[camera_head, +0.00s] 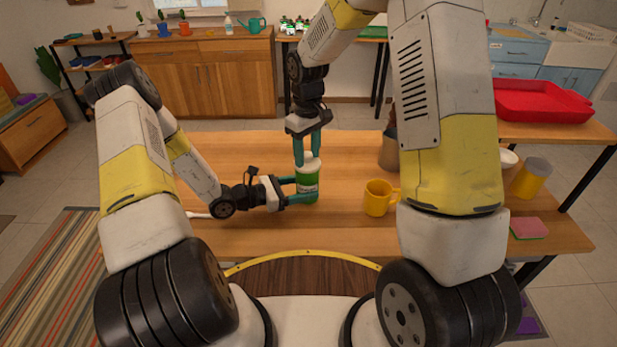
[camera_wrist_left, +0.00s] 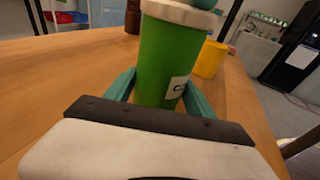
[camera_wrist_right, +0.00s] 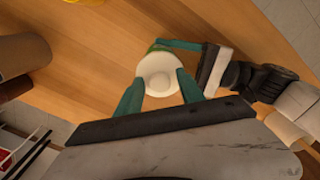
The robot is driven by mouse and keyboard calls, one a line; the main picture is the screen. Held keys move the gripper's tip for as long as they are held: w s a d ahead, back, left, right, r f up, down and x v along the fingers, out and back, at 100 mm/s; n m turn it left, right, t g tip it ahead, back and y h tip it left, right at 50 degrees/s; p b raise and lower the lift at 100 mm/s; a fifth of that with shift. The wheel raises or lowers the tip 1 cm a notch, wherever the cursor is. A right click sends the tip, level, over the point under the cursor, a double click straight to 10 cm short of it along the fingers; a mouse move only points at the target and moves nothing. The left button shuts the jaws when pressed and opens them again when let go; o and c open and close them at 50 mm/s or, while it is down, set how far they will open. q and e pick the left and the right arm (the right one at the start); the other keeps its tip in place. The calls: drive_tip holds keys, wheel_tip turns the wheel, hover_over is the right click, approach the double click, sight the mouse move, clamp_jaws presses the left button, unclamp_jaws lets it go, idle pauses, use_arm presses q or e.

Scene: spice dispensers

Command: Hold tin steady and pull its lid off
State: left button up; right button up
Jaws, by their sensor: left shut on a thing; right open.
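A green tin (camera_head: 307,179) with a pale label and an off-white lid (camera_head: 308,158) stands upright on the wooden table. My left gripper (camera_head: 296,190) comes in from the left, low and level, and is shut on the tin's body; its teal fingers lie on both sides of the green tin (camera_wrist_left: 166,62) in the left wrist view. My right gripper (camera_head: 307,147) points down from above with its fingers on either side of the lid. In the right wrist view the round lid (camera_wrist_right: 158,74) shows between the open fingers; I cannot tell whether they touch it.
A yellow mug (camera_head: 378,197) stands just right of the tin. A brown container (camera_head: 389,150) is behind it, partly hidden by my right arm. A pink and green sponge (camera_head: 528,228), a yellow cup (camera_head: 531,178) and a red tray (camera_head: 541,101) are farther right.

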sight(308, 154)
use_arm(q)
drive_tip(key=shift+s+d, duration=0.1)
drive_tip(key=shift+s, duration=0.1)
use_arm(e)
drive_tip(key=shift+s+d+f, duration=0.2)
drive_tip(key=shift+f, duration=0.4)
use_arm(q)
drive_tip(key=shift+r, duration=0.1)
use_arm(e)
drive_tip(key=c, duration=0.8)
drive_tip(key=shift+w+r, duration=0.1)
drive_tip(key=shift+r, duration=0.15)
drive_tip(key=shift+r, duration=0.15)
drive_tip(key=shift+c, duration=0.9)
use_arm(q)
drive_tip(key=shift+w, duration=0.1)
use_arm(e)
drive_tip(key=shift+r, duration=0.6)
clamp_jaws()
use_arm(q)
drive_tip(key=shift+w+a+f, duration=0.1)
drive_tip(key=shift+a+f, duration=0.1)
drive_tip(key=shift+f, duration=0.05)
use_arm(e)
drive_tip(key=shift+a+r, duration=0.1)
drive_tip(key=shift+r, duration=3.25)
